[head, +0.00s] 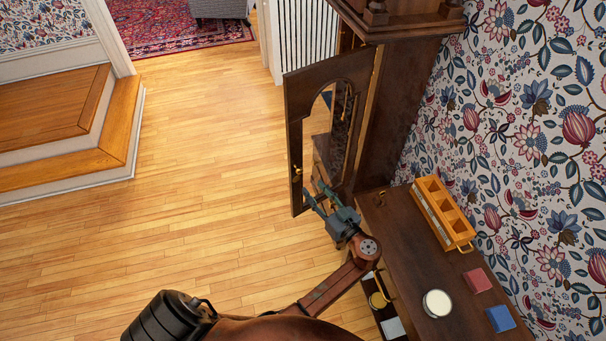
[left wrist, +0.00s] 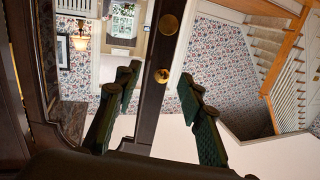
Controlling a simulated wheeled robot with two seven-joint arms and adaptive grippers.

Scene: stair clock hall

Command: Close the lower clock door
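The tall dark wooden clock (head: 385,120) stands against the papered wall. Its door (head: 294,150), with an arched glass pane, stands open, swung out to the left. A small brass knob (head: 297,170) is on the door's free side. My left gripper (head: 322,190) is at the lower part of the door. In the left wrist view, its two green fingers (left wrist: 160,95) are apart, with a dark door stile (left wrist: 148,110) showing between them. Two round brass pieces are on that stile. I cannot tell whether the fingers touch it. My right gripper is out of view.
A dark cabinet (head: 400,235) right of my left arm carries an orange divided box (head: 443,215), a white round item (head: 437,303) and red and blue blocks. An open drawer (head: 372,305) is at its front. Wooden floor to the left is clear up to the steps (head: 65,130).

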